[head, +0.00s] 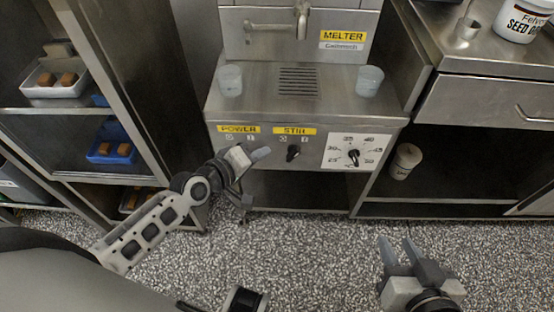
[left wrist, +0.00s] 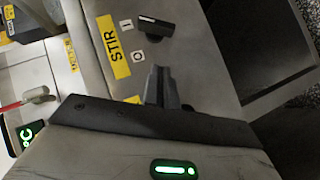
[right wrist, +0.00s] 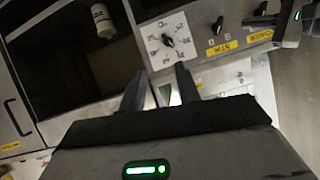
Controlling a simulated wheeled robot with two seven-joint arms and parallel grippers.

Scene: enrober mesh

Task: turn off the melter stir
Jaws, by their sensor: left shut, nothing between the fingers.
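The melter (head: 300,80) has a front panel with a yellow STIR label (head: 295,131). The black stir knob (head: 293,153) sits below it, between marks O on the left and I on the right. Its pointer appears tilted toward I. The knob also shows in the left wrist view (left wrist: 157,28) and right wrist view (right wrist: 217,25). My left gripper (head: 262,153) is shut and empty, just left of the knob in the head view and apart from it. Its fingertips show in the left wrist view (left wrist: 160,80). My right gripper (head: 398,250) is open and empty, low over the floor.
A white temperature dial (head: 353,152) is right of the stir knob. The POWER label (head: 239,129) is at left; its control is hidden behind my left gripper. Two clear cups (head: 230,80) (head: 369,81) stand on the melter. A shelf (head: 100,110) is at left, a counter (head: 480,60) at right.

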